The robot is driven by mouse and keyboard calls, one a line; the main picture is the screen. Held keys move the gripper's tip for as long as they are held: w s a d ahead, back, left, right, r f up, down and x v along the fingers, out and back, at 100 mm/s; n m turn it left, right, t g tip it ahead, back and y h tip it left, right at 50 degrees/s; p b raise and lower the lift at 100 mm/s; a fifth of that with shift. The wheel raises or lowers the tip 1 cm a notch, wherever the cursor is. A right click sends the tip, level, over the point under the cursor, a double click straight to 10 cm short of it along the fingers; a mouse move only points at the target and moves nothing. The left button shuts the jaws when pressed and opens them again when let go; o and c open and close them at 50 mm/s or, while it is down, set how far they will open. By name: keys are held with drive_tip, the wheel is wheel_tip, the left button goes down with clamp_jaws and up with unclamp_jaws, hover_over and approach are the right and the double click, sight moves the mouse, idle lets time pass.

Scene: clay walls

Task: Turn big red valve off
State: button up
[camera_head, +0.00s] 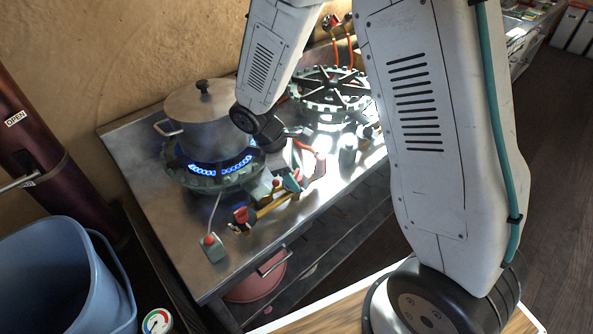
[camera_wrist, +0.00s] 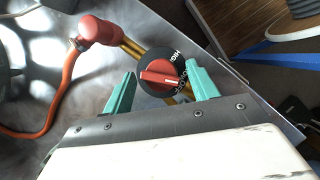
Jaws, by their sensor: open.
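A red valve handle (camera_wrist: 160,79) sits on a round black dial marked HIGH (camera_wrist: 174,62) in the wrist view. Its white pointer line faces right; other lettering on the dial is partly hidden. My gripper (camera_wrist: 160,73) is open, with one teal finger on each side of the handle. The fingers look close to the dial, but I cannot tell whether they touch it. In the head view my gripper (camera_head: 277,186) is low over the stove's front edge, and the valve is mostly hidden there.
A lidded metal pot (camera_head: 207,125) stands on the left burner (camera_head: 190,182), over blue flames. The right burner (camera_head: 335,88) is empty. Brass pipe and a red fitting (camera_wrist: 98,30) with an orange hose (camera_wrist: 62,95) lie beside the valve. A blue bin (camera_head: 60,285) stands front left.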

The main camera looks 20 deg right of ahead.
drive_tip(key=c, duration=0.9)
drive_tip(key=m, duration=0.2)
drive_tip(key=m+g+y, duration=0.1)
drive_tip(key=m, duration=0.2)
drive_tip(key=shift+w+d+g, duration=0.1)
drive_tip(key=shift+w+g, duration=0.05)
drive_tip(key=shift+g, duration=0.15)
drive_tip(key=o, duration=0.9)
drive_tip(key=v, duration=0.8)
drive_tip(key=shift+d, duration=0.1)
